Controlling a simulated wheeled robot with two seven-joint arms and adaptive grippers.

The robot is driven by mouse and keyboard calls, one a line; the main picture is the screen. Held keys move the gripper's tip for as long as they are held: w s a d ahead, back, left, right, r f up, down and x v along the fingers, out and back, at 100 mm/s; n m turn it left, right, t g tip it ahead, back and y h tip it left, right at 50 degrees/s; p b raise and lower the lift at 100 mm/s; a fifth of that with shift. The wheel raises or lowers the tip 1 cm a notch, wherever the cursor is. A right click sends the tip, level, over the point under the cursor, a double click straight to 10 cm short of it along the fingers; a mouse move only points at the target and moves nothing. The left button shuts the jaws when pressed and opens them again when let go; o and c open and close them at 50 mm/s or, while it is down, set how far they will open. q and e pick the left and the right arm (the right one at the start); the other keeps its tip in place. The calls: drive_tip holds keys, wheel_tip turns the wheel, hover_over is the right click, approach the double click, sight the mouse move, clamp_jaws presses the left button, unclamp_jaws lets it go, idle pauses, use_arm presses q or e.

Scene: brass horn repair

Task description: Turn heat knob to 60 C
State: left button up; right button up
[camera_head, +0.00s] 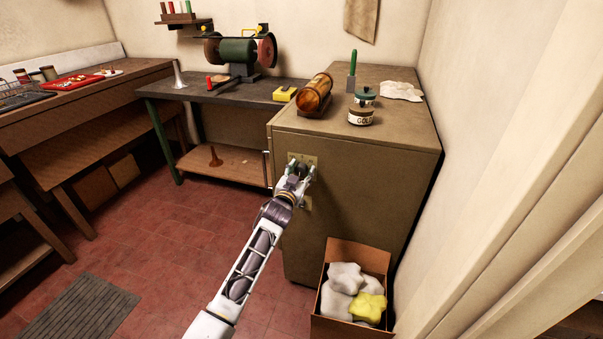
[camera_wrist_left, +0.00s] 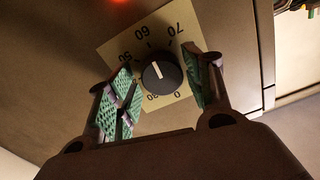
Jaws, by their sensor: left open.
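The heat knob (camera_wrist_left: 162,76) is round and black with a white pointer line, on a beige dial plate (camera_wrist_left: 126,40) whose numbers appear rotated in the left wrist view. The pointer line slants toward the upper left, on the side of the 50 and 60; its exact reading is hard to tell. My left gripper (camera_wrist_left: 164,88) is open, with its green-padded fingers on either side of the knob. A gap shows around the knob. In the head view my left gripper (camera_head: 300,172) is at the front of the tan cabinet (camera_head: 355,185), partly covering the plate (camera_head: 308,159).
A red glow (camera_wrist_left: 120,1) shows above the plate. On the cabinet stand a brass-coloured cylinder (camera_head: 315,94), a jar (camera_head: 361,114) and a cloth (camera_head: 401,91). A box of rags (camera_head: 345,325) sits on the floor in front. The workbench (camera_head: 190,93) is to the left.

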use_arm(q)
drive_tip(key=shift+a+r, duration=0.1)
drive_tip(key=shift+a, duration=0.3)
drive_tip(key=shift+s+d, duration=0.15)
drive_tip(key=v, duration=1.1)
drive_tip(key=shift+s+a, duration=0.3)
idle(0.5)
